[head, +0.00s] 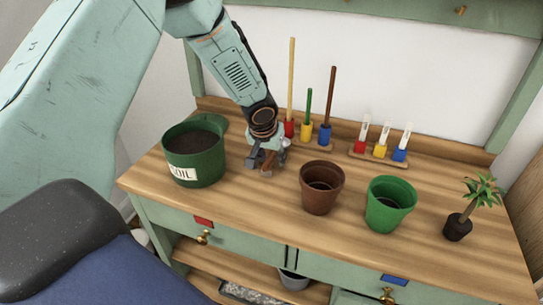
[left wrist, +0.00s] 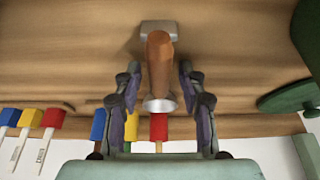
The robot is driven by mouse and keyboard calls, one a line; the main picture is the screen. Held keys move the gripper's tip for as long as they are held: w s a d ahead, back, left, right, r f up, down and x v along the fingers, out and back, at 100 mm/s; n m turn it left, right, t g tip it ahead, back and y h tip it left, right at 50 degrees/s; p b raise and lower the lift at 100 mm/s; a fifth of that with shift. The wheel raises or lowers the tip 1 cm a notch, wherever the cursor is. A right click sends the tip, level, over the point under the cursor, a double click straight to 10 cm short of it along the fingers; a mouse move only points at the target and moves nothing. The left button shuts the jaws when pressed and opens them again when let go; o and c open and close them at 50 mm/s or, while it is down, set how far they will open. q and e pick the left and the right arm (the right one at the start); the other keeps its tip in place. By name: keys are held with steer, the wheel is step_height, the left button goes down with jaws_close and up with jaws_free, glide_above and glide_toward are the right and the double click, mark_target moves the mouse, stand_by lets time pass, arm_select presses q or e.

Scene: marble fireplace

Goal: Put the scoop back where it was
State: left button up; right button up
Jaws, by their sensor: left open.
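The scoop has a brown handle, seen in the left wrist view (left wrist: 159,65) with a silvery collar at its lower end. A grey square piece (left wrist: 150,27) shows at the handle's other end; I cannot tell whether it belongs to the scoop. My left gripper (head: 266,160) is open at the worktop, between the green soil pot (head: 202,165) and the brown pot. In the left wrist view its fingers (left wrist: 159,80) stand either side of the handle, with gaps. In the head view the gripper hides most of the scoop. My right gripper is not in view.
A brown pot (head: 321,195), a green pot (head: 387,213) and a small potted plant (head: 458,226) stand to the right on the wooden worktop (head: 270,210). Behind are a rack of coloured blocks with sticks (head: 306,131) and a rack of labelled blocks (head: 380,150).

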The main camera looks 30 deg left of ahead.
arm_select(q)
steer(key=shift+r, duration=0.45)
steer(key=p+v, duration=0.1)
steer(key=v, duration=1)
steer(key=shift+s, duration=0.25)
